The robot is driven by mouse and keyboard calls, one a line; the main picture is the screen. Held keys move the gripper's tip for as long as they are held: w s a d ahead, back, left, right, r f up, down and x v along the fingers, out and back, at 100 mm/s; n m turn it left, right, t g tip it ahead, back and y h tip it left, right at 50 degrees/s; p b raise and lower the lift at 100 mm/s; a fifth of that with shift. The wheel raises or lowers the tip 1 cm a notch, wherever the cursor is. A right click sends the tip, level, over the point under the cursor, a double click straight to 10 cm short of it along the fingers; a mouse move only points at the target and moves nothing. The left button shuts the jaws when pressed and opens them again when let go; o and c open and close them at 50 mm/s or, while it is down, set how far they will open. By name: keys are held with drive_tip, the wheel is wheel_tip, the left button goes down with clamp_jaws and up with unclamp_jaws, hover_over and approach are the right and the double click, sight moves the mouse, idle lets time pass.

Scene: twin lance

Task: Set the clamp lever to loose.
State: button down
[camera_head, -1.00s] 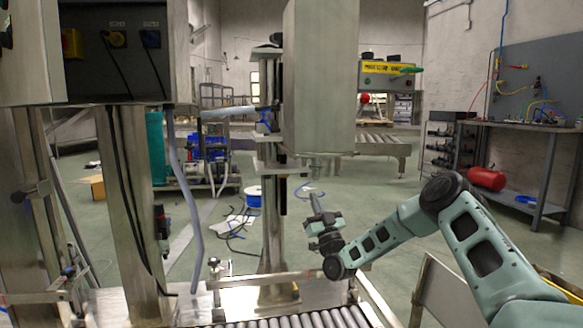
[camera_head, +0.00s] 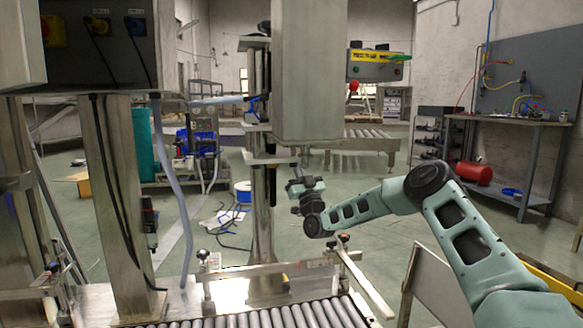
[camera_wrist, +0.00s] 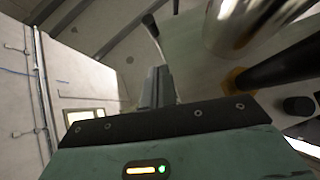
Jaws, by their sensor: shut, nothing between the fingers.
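My gripper (camera_head: 297,154) is just below the grey box-shaped machine head (camera_head: 305,70), to the right of the metal column (camera_head: 262,215). In the wrist view its fingers (camera_wrist: 158,80) are together, with nothing seen between them. I cannot identify the clamp lever for sure. A pale bar (camera_head: 215,101) with a blue part (camera_head: 254,106) sticks out left from the column, well above and left of my gripper. In the wrist view a thin pale rod (camera_wrist: 151,24) shows beyond the fingertips; whether they touch it is unclear.
A roller conveyor (camera_head: 285,318) with metal side rails and a black-knobbed post (camera_head: 203,258) lies below. A control box (camera_head: 380,68) stands right of the machine head. In the wrist view a shiny cylinder (camera_wrist: 238,22) and a dark bar (camera_wrist: 283,66) lie right of the fingers.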

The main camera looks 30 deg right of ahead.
drive_tip(key=shift+w+d+r+b, duration=0.15)
drive_tip(key=shift+w+b, duration=0.25)
drive_tip(key=shift+w, duration=0.8)
drive_tip(key=shift+w+d+r+b, duration=0.15)
drive_tip(key=shift+w+b, duration=0.2)
drive_tip(key=shift+w, duration=0.8)
drive_tip(key=shift+a, duration=0.1)
drive_tip(key=shift+f, duration=0.1)
